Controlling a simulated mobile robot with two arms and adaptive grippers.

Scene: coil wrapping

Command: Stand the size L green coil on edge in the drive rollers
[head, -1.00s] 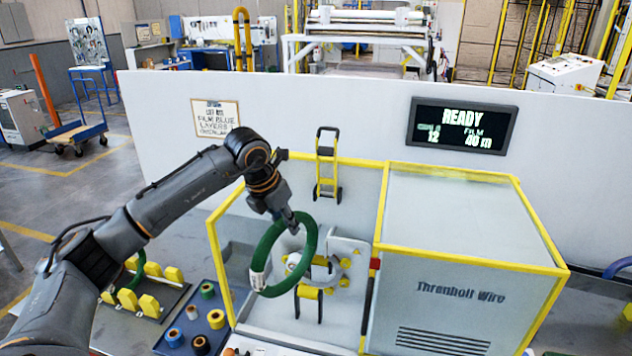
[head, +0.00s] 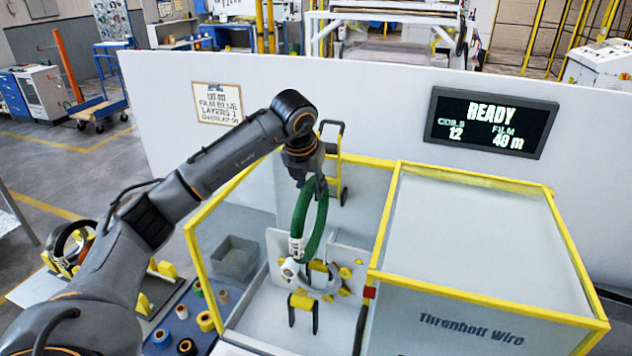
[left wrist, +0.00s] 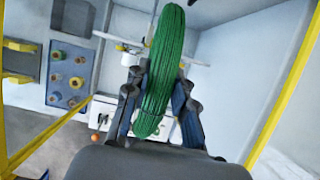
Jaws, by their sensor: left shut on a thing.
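The green coil (head: 318,226) hangs upright in my left gripper (head: 313,186), held at its top, with a white label on its left side. It also shows nearly edge-on in the left wrist view (left wrist: 164,75), between the two fingers of my left gripper (left wrist: 160,100). The wrapping machine's ring (head: 322,278) with yellow parts is behind and below the coil. The yellow drive rollers (head: 301,301) sit low in front of it on a black stand. I cannot tell whether the coil's lower edge is apart from the machine parts. My right gripper is out of view.
A blue tray (head: 165,325) with several film rolls lies at the lower left. A hand truck (head: 335,165) stands behind. A screen (head: 491,122) reads READY, 12 coils, 40 m film.

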